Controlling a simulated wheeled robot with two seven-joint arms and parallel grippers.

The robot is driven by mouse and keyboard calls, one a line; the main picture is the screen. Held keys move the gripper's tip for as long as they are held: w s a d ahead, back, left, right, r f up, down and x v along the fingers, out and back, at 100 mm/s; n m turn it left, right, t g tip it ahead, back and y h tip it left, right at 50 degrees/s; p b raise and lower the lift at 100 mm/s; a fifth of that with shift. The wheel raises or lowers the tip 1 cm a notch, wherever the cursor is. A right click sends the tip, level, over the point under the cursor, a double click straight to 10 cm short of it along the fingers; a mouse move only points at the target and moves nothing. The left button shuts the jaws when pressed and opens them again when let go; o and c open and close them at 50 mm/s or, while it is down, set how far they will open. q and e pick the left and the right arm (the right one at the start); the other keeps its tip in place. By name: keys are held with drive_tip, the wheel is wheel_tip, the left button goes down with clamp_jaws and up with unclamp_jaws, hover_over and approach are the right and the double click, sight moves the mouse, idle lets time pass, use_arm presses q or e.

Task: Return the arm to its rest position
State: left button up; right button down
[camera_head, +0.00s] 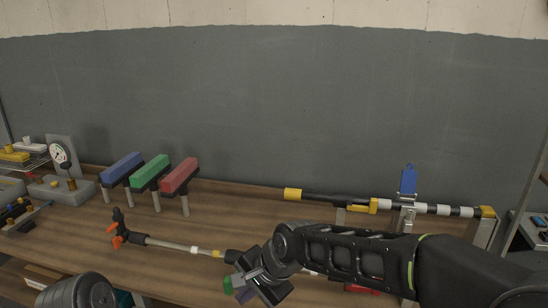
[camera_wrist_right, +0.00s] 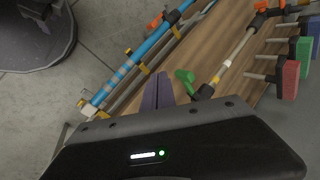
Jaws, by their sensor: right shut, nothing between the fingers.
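My right arm (camera_head: 345,252) reaches in from the lower right of the head view, over the wooden workbench (camera_head: 90,245). My right gripper (camera_head: 246,284) hangs near the bench's front edge, with its fingers partly hidden. In the right wrist view its two fingers (camera_wrist_right: 157,90) lie close together with nothing between them. A green handle (camera_wrist_right: 185,80) shows just past the fingertips, apart from them. My left gripper does not show in either view.
A pale rod (camera_head: 175,245) with orange fittings lies on the bench near the gripper. Blue (camera_head: 121,168), green (camera_head: 150,172) and red (camera_head: 179,176) blocks stand on posts behind. A striped rod (camera_head: 427,208) runs along the back right. A blue pipe (camera_wrist_right: 140,58) runs along the bench's edge.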

drive_tip(key=s+d+f+n, duration=0.2)
drive_tip(key=f+n, duration=0.1)
drive_tip(key=f, duration=0.5)
drive_tip(key=s+d+f+n, duration=0.2)
drive_tip(key=d+f, duration=0.1)
drive_tip(key=f, duration=0.6)
drive_tip(key=s+d+f+n, duration=0.2)
drive_tip(key=f+n, duration=0.1)
drive_tip(key=f, duration=0.5)
drive_tip(key=s+d+f+m+g, duration=0.1)
drive_tip(key=s+d+f, duration=0.2)
drive_tip(key=s+f, duration=0.3)
drive_tip(key=s+d+f+g, duration=0.1)
drive_tip(key=s+d+f, duration=0.3)
drive_tip(key=s, duration=0.7)
drive_tip(key=shift+s+f+m+g+h, duration=0.35)
drive_tip(key=shift+f+m+g+h, duration=0.05)
drive_tip(key=shift+f, duration=0.5)
